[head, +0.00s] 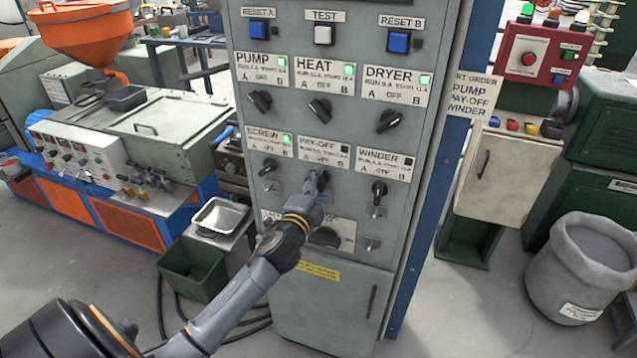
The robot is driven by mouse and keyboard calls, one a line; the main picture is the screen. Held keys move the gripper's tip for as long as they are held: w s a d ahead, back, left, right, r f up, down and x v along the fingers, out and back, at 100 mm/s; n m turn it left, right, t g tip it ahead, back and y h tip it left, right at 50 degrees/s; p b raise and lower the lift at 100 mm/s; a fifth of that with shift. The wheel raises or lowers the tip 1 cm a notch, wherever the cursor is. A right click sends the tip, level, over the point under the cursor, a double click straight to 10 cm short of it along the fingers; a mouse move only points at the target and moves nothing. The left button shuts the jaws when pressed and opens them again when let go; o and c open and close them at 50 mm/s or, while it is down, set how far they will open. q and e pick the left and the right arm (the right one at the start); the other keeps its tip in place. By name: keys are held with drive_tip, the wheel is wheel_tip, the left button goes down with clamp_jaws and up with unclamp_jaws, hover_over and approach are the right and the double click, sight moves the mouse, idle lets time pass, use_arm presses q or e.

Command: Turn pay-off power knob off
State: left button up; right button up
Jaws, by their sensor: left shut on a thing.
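The grey control cabinet (345,230) stands upright in the middle of the head view. The pay-off label (324,151) is on its lower row, between the screw and winder labels, and its small indicator looks dark. My left gripper (317,180) is at the pay-off knob just below that label. It is shut on the knob, which it mostly hides, so the knob's pointing direction cannot be told. The winder knob (379,190) is to the right and the screw knob (267,167) to the left. My right gripper is not in view.
Pump knob (260,101), heat knob (320,108) and dryer knob (390,121) sit above, with green lights lit. An orange-hopper machine (90,35) stands left, a green bin (192,268) lower left, a grey sack (590,265) right. Open floor lies right of the cabinet.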

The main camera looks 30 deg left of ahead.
use_arm(q)
drive_tip(key=shift+m, duration=1.1)
drive_tip(key=shift+f, duration=0.1)
drive_tip(key=o, duration=1.2)
drive_tip(key=shift+c, duration=0.2)
